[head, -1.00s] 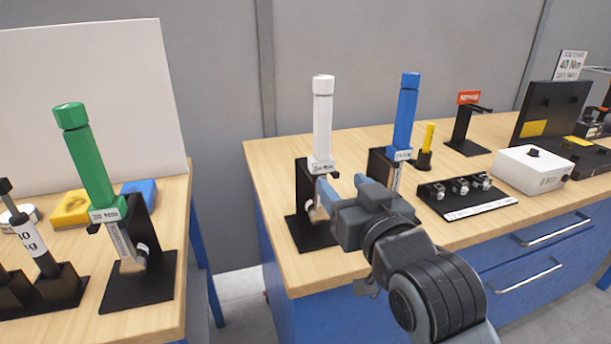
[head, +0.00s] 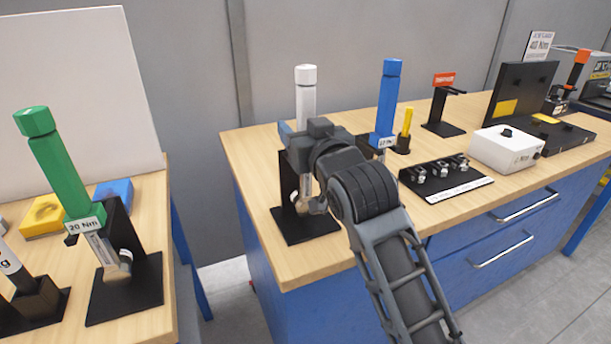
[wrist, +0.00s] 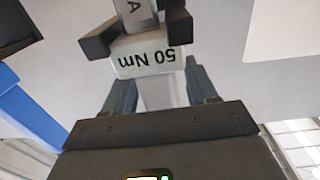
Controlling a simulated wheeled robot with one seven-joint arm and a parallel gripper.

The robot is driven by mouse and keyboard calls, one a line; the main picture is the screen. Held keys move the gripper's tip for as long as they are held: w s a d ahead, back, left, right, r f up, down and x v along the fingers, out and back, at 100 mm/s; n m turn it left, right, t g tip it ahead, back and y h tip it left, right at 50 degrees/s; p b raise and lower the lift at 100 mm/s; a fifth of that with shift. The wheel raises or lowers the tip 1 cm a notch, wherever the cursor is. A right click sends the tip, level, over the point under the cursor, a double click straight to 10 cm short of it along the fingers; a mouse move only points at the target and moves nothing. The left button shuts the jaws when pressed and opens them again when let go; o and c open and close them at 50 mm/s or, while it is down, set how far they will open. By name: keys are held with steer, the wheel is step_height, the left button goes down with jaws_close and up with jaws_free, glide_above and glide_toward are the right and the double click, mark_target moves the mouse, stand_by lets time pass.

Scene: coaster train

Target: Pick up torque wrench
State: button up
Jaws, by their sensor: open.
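A white-handled torque wrench (head: 306,92) stands upright in a black stand (head: 290,222) on the right-hand bench. A blue torque wrench (head: 388,100) stands to the right, and a green one marked "20 Nm" (head: 60,165) stands on the left bench.
A yellow-handled tool (head: 407,122), a black socket tray (head: 445,178) and a white box (head: 505,147) lie to the right. A gap of floor separates the benches. The right bench's front left corner is bare.

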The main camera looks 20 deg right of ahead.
steer(key=shift+c, duration=0.3)
jaws_close()
stand_by(0.3)
stand_by(0.8)
steer(key=shift+r, duration=0.1)
